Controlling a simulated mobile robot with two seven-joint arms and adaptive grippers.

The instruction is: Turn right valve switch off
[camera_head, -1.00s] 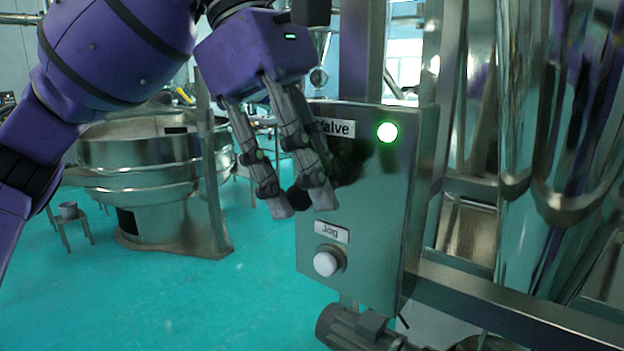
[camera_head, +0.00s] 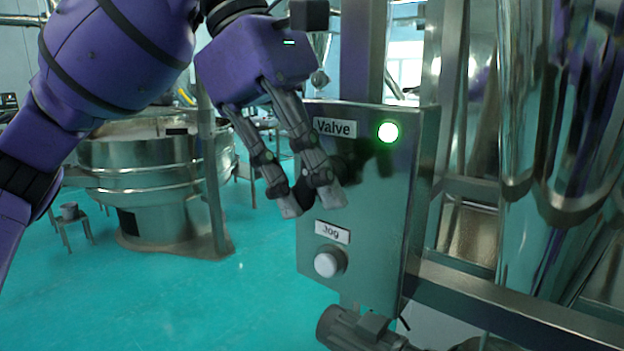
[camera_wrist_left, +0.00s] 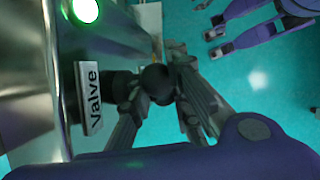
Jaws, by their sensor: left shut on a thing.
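The control box (camera_head: 375,215) is a steel panel with a "Valve" label (camera_head: 335,128), a lit green lamp (camera_head: 388,132), a "Jog" label (camera_head: 332,232) and a white button (camera_head: 327,262). My left gripper (camera_head: 310,204) is at the panel's left part, below the "Valve" label, with its fingers shut on the dark valve switch. The switch is mostly hidden by the fingers in the head view. In the left wrist view the black round switch knob (camera_wrist_left: 157,82) sits between the fingertips, beside the "Valve" label (camera_wrist_left: 89,98). The green lamp also shows there (camera_wrist_left: 85,10).
A round steel sieve machine (camera_head: 145,165) stands on the teal floor at the left. Shiny steel cylinders (camera_head: 560,120) and a frame rail (camera_head: 500,315) fill the right side. A motor (camera_head: 355,330) sits below the box. Open floor lies left of the box.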

